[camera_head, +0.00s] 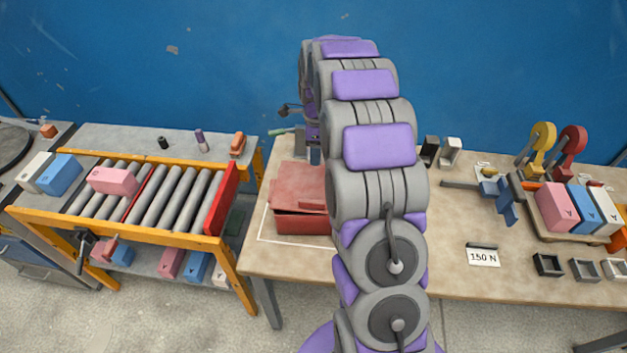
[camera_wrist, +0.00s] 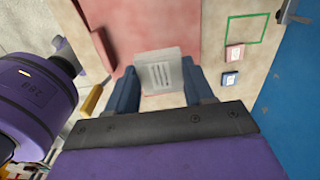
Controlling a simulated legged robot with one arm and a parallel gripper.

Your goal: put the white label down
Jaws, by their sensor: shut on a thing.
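The white label (camera_wrist: 161,70), a small pale square with dark printed lines, is between the two blue fingers of my gripper (camera_wrist: 161,88) in the wrist view. My gripper is shut on it. Behind the label is a red surface, and I cannot tell whether the label touches it. In the head view my arm hides the label and most of my gripper. The red box (camera_head: 301,222) sits on the table there, inside a white outline, partly hidden by my arm.
The wrist view shows a green outline (camera_wrist: 248,28) beside two small tags, one red-framed (camera_wrist: 234,52). A roller stand (camera_head: 150,236) with coloured blocks is at left. Pink, blue and white blocks stand at right, near a "150 N" card (camera_head: 483,256). A blue wall (camera_head: 200,60) rises behind.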

